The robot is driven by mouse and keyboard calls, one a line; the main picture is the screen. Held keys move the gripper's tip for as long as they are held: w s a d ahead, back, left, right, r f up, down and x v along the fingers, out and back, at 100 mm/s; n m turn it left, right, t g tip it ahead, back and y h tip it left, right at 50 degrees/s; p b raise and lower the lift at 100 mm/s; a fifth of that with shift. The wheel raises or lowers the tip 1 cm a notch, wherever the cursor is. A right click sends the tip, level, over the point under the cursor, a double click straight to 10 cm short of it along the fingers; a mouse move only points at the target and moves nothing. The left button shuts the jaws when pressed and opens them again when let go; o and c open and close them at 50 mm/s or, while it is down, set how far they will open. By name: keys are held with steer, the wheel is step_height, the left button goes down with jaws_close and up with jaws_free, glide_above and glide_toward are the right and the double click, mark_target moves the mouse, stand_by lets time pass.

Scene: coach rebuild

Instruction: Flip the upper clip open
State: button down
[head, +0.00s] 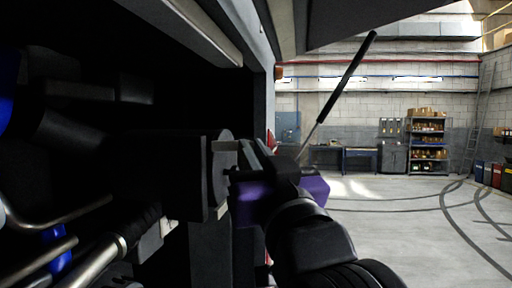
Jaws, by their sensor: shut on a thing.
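A dark round housing (180,175) with a grey end face sits inside the open compartment at the left. The upper clip (224,146) shows as a small pale tab at the upper edge of that end face. My gripper (233,172), with a purple body, reaches in from the right. Its fingers are shut at the clip, against the end face. The fingers and the dark surroundings hide most of the contact, and the clip's exact angle is hard to tell. A second small pale piece shows low on the end face, partly hidden.
Metal pipes (95,262) and a blue part (57,248) lie in the dark compartment at lower left. A raised panel (360,18) hangs overhead, with a black strut (347,75) at its right. The workshop floor (415,225) at the right is open, with shelves (427,142) far back.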

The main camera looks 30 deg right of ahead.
steer(key=shift+s+a+f+m+g+h+b, duration=0.1)
steer(key=shift+s+a+m+g+h+b, duration=0.2)
steer(key=shift+a+m+g+h+b, duration=1.25)
steer(key=shift+s+d+m+g+h+b, duration=0.25)
steer(key=shift+m+g+h+b, duration=0.55)
steer(key=shift+h, duration=2)
steer(key=shift+s+a+f+m+g+h+b, duration=0.1)
steer(key=shift+s+a+m+g+h+b, duration=0.2)
steer(key=shift+a+m+g+h+b, duration=1.3)
steer(key=shift+d+r+t+h+p, duration=0.1)
steer(key=shift+d+t+h+p, duration=0.25)
steer(key=shift+d+h+p, duration=0.4)
steer(key=shift+d, duration=0.1)
steer(key=c, duration=1.5)
jaws_free()
